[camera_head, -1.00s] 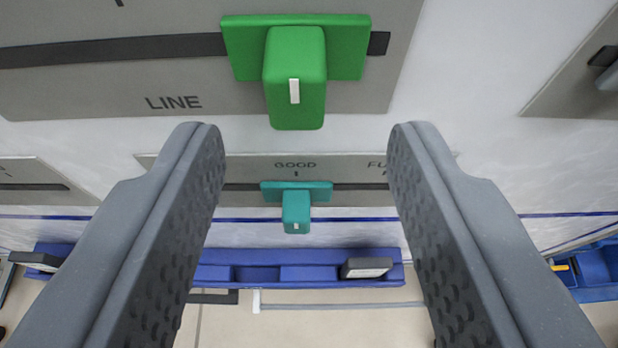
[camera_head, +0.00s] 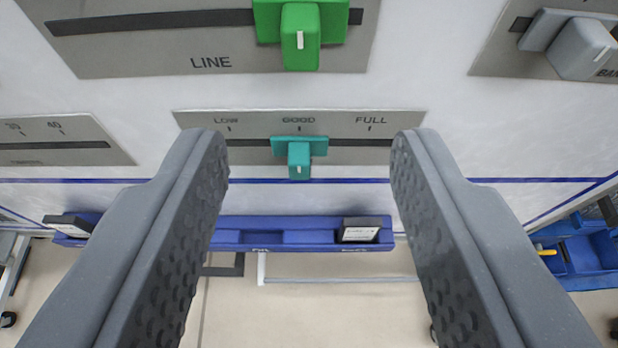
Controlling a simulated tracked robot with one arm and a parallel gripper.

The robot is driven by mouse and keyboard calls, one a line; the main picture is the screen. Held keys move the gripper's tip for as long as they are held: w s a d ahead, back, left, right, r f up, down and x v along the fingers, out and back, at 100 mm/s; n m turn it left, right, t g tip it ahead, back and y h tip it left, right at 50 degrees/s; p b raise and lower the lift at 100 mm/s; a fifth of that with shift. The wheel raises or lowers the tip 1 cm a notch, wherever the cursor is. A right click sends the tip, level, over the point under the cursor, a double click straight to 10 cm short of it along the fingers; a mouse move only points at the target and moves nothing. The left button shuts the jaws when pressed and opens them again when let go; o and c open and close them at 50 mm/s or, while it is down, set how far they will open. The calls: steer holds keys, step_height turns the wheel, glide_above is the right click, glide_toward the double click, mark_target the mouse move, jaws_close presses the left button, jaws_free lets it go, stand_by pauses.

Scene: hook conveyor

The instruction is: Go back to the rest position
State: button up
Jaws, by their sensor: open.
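My gripper (camera_head: 309,165) is open and empty, its two grey textured fingers spread wide at the left and right of the view. Between the fingertips shows a teal slider knob (camera_head: 299,158) on a grey plate marked LOW, GOOD and FULL; it stands at the GOOD mark. Above it, a green slider knob (camera_head: 300,38) sits near the right end of the slot on the plate marked LINE. The fingers look apart from both knobs.
A grey knob (camera_head: 580,48) is on a plate at the upper right. A numbered slot plate (camera_head: 55,140) is at the left. A blue rail (camera_head: 285,237) with dark-and-white blocks runs below. A blue bin (camera_head: 580,258) is at the right. Pale floor shows at the bottom.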

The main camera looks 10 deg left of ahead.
steer(key=s+a+r+m+t+h, duration=0.1)
steer(key=s+a+r, duration=0.2)
steer(key=s+r, duration=0.3)
steer(key=s+a+r+t+h, duration=0.1)
steer(key=s+a+r, duration=0.3)
steer(key=s+r, duration=0.3)
steer(key=shift+s+r+m, duration=0.2)
steer(key=shift+s+m, duration=0.2)
steer(key=shift+s, duration=0.05)
steer(key=shift+d, duration=0.1)
stand_by(0.9)
